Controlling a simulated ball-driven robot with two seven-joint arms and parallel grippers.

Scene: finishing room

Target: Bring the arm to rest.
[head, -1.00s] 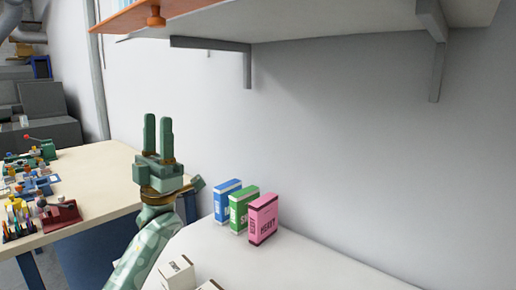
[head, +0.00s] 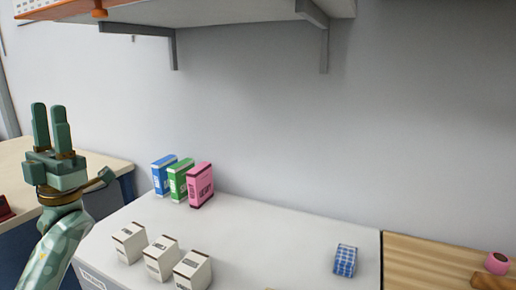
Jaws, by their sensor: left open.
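My left gripper (head: 51,128) is at the left of the head view, at the end of my green arm. Its two fingers point up and stand apart with nothing between them. It is raised in front of the wooden table and clear of the boxes on the white counter. My right gripper is not in view.
Blue (head: 163,175), green (head: 181,180) and pink (head: 201,185) boxes stand on the white counter (head: 270,225) by the wall. Three white boxes (head: 161,257) stand nearer. A blue checked item (head: 345,260) lies right. A shelf (head: 220,12) overhangs above. A wooden surface (head: 430,262) adjoins at right.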

